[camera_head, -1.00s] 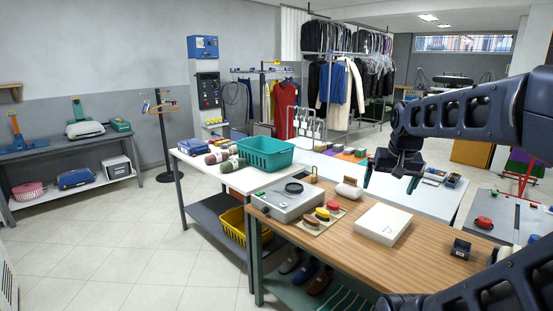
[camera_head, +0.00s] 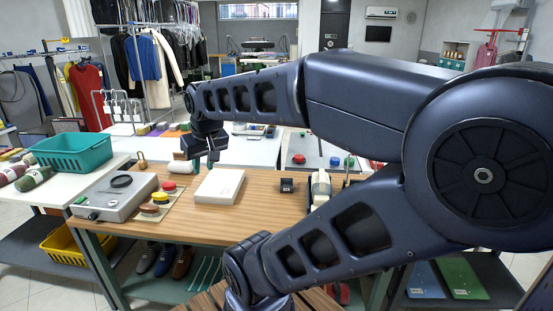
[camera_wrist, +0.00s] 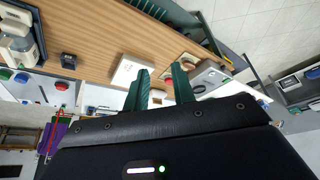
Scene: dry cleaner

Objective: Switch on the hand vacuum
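I cannot make out for sure a hand vacuum in these frames. A cream and dark appliance-like object (camera_head: 320,189) stands at the right of the wooden table (camera_head: 262,205), partly hidden by my arm. It may be the same object as the pale one at the upper left of the wrist view (camera_wrist: 20,45). No switch can be made out on it. My gripper (camera_head: 203,163) hangs over the back of the wooden table, left of that object and well apart from it. Its green fingers (camera_wrist: 161,72) are spread with nothing between them.
A white box (camera_head: 218,187), a grey device with a round top (camera_head: 113,196) and red, yellow and dark pieces (camera_head: 161,197) are on the wooden table. A small black block (camera_head: 287,185) stands right of the box. A green basket (camera_head: 72,153) is at the left.

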